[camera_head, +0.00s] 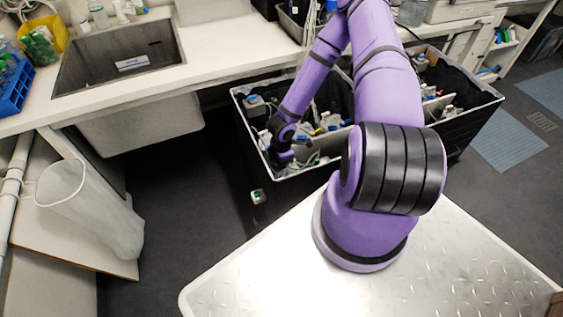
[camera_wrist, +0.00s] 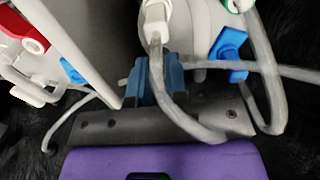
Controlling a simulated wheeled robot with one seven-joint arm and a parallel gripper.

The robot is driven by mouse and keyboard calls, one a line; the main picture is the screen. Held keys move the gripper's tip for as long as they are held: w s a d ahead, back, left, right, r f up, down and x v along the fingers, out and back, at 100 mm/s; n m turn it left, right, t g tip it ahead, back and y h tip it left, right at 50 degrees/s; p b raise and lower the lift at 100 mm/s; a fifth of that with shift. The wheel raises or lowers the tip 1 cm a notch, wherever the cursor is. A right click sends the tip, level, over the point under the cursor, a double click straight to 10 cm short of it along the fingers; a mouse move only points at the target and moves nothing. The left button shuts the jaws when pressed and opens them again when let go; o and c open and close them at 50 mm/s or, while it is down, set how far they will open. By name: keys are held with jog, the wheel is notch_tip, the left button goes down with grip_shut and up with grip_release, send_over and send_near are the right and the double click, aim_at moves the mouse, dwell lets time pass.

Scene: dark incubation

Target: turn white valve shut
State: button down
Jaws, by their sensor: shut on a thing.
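My gripper (camera_wrist: 155,72) shows in the wrist view with its blue-grey fingers close together. A white fitting (camera_wrist: 155,22), which looks like the white valve, stands at the fingertips, and the fingers are shut on it. The fingers hide its lower part, so its turn position cannot be told. A grey tube runs from it down past the right finger. In the head view my gripper (camera_head: 282,157) reaches down into the left part of a black bin (camera_head: 262,178). The valve cannot be made out there.
In the wrist view a red-handled valve (camera_wrist: 35,42) is at left, a blue handle (camera_wrist: 229,50) at right. Looped tubes and a white rod crowd the fingers. The bin's walls surround my arm. A white counter (camera_head: 225,55) with a sink (camera_head: 118,60) stands behind.

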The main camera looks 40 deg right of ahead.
jog(key=c, duration=1.1)
grip_release()
jog(key=shift+c, duration=0.2)
notch_tip(320, 180, up, 11)
jog(key=shift+f, duration=0.1)
